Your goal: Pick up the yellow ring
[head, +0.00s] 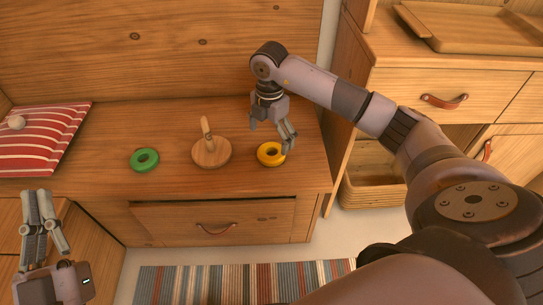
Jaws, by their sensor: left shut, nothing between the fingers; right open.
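The yellow ring (268,154) lies on the wooden counter, toward its right end. My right gripper (271,138) is open, its fingers pointing down at the ring; one finger overlaps the ring's right side in the picture. I cannot tell whether it touches the ring. My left gripper (43,196) is shut and empty at the lower left, in front of the counter and away from the ring.
A green ring (144,160) lies further left. A drawer cabinet (440,85) stands at right.

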